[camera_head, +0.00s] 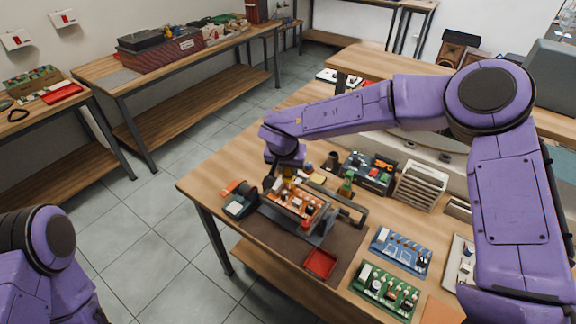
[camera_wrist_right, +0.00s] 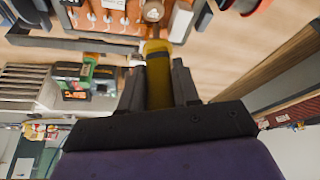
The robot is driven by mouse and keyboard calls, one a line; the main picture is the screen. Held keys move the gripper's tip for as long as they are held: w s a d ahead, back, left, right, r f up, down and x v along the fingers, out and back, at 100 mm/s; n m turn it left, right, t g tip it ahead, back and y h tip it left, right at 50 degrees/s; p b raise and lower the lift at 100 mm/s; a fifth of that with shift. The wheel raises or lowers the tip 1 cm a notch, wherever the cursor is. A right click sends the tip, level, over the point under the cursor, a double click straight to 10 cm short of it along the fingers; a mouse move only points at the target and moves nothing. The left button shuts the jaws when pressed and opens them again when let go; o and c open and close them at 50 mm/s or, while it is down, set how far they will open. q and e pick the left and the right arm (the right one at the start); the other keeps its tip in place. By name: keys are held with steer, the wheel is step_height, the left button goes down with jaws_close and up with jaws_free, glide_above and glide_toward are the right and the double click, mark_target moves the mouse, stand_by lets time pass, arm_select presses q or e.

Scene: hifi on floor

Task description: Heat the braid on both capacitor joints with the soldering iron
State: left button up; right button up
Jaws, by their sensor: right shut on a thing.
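My right gripper (camera_head: 281,178) is above the left end of an orange-brown circuit board (camera_head: 305,208). In the wrist view the right gripper (camera_wrist_right: 159,78) is shut on a yellow handle (camera_wrist_right: 158,62), which appears to be the soldering iron. The handle points toward the board (camera_wrist_right: 115,24) and a round pale-topped part (camera_wrist_right: 152,11), likely a capacitor. The iron's tip is hidden, so contact with the joints or braid cannot be told. The braid cannot be made out. The board sits in a grey holder (camera_head: 318,236) on a brown mat. My left gripper is out of view.
A dark teal device (camera_head: 240,205) stands left of the board. A red tray (camera_head: 320,263) lies in front. Blue (camera_head: 401,251) and green (camera_head: 384,291) boards are to the right. A grey rack (camera_head: 420,186) and dark box (camera_head: 368,174) stand behind. The table's left edge is close.

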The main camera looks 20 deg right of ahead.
steer(key=shift+s+f+p, duration=0.15)
steer(key=shift+f+p, duration=0.05)
steer(key=shift+p, duration=0.4)
stand_by(2.6)
stand_by(1.3)
step_height(320, 180, up, 5)
steer(key=p, duration=0.6)
steer(key=shift+f, duration=0.15)
steer(key=shift+f, duration=0.1)
steer(key=f, duration=0.1)
steer(key=s+d+f, duration=0.1)
steer(key=f, duration=0.1)
steer(key=shift+s+d+f+b, duration=0.15)
steer(key=shift+s+f+b, duration=0.1)
steer(key=shift+b, duration=0.1)
steer(key=shift+r, duration=0.1)
steer(key=shift+f, duration=0.45)
stand_by(1.2)
